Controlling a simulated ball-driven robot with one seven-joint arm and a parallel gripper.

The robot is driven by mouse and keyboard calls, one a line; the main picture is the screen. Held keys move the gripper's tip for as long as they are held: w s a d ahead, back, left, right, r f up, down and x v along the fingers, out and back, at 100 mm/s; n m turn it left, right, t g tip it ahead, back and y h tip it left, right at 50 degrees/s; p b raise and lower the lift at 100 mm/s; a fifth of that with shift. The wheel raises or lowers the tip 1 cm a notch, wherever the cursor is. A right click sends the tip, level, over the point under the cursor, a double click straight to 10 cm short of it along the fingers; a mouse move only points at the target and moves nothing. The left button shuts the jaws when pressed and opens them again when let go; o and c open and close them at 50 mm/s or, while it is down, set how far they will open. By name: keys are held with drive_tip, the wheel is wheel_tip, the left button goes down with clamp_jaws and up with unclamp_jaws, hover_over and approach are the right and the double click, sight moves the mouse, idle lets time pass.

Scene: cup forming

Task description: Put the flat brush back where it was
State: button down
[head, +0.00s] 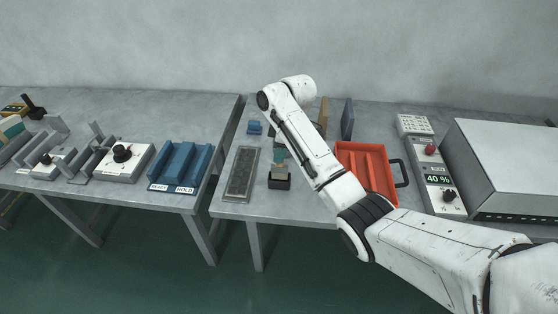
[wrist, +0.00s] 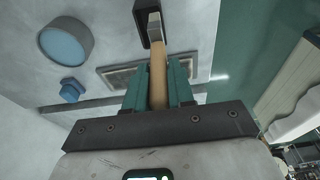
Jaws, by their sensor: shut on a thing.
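My gripper (head: 280,157) is low over the front left of the right table, its green fingers partly hidden by my arm. In the wrist view the green fingers (wrist: 158,88) are shut on the wooden handle of the flat brush (wrist: 158,76). The brush's pale metal end (wrist: 154,28) points away from me, at the black holder (wrist: 141,22). In the head view the black holder (head: 279,183) stands on the table, with the brush's lower part (head: 279,172) just above or in its opening. I cannot tell how deep it sits.
A framed dark tray (head: 241,174) lies left of the holder. An orange tray (head: 366,172) with a black handle is to the right. A small blue piece (head: 255,128) lies behind. A control box (head: 438,180) reading 40 % stands farther right. A gap separates the two tables.

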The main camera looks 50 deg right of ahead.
sight(278, 171)
drive_tip(key=shift+w+d+f, duration=0.1)
drive_tip(key=shift+w+f, duration=0.05)
drive_tip(key=shift+f, duration=0.6)
drive_tip(key=shift+w+d+f, duration=0.1)
drive_tip(key=shift+w+f, duration=0.05)
drive_tip(key=shift+f, duration=0.55)
drive_tip(key=shift+w+d+f, duration=0.1)
drive_tip(key=shift+w+f, duration=0.05)
drive_tip(key=shift+f, duration=0.6)
drive_tip(key=shift+f, duration=0.1)
drive_tip(key=c, duration=1)
unclamp_jaws()
